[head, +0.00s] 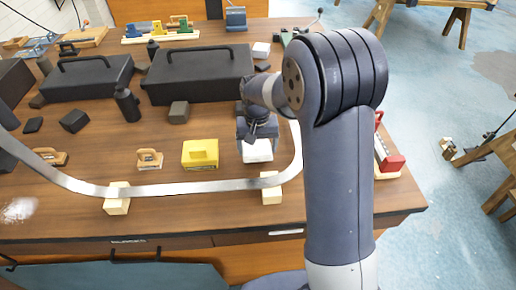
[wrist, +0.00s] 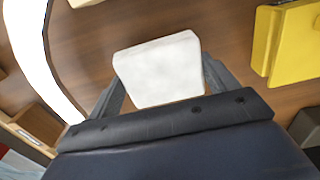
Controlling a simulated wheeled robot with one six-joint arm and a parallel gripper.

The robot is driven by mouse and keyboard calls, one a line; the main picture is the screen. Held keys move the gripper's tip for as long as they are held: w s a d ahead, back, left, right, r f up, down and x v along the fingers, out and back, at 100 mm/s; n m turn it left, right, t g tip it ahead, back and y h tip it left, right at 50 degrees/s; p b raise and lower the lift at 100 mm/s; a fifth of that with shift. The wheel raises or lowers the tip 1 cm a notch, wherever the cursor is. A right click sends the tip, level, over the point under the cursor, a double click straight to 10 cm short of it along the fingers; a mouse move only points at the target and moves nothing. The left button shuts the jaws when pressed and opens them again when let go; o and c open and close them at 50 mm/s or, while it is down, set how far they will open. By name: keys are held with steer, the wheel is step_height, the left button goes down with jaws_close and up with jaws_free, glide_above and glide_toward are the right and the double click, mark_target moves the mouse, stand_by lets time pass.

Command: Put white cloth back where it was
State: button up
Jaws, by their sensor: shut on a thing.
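The white cloth (head: 258,151) is a small folded block shape. In the head view it is at the lower end of my gripper (head: 257,140), over the wooden table. In the wrist view the white cloth (wrist: 160,68) sits between the two fingers of my gripper (wrist: 163,88), which is shut on it. Whether the cloth touches the table top cannot be told.
A long curved metal strip (head: 160,190) on pale wooden blocks runs along the front of the table (head: 60,225). A yellow box (head: 200,153) stands left of the cloth. Black cases (head: 200,75) stand behind. A red-handled tool (head: 390,162) lies at the right edge.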

mark_target(257, 147)
steer(key=shift+f, duration=0.8)
steer(key=shift+f, duration=0.25)
steer(key=o, duration=0.9)
steer(key=shift+r, duration=0.1)
step_height(257, 147, up, 12)
steer(key=shift+r+b, duration=0.15)
steer(key=shift+b, duration=0.2)
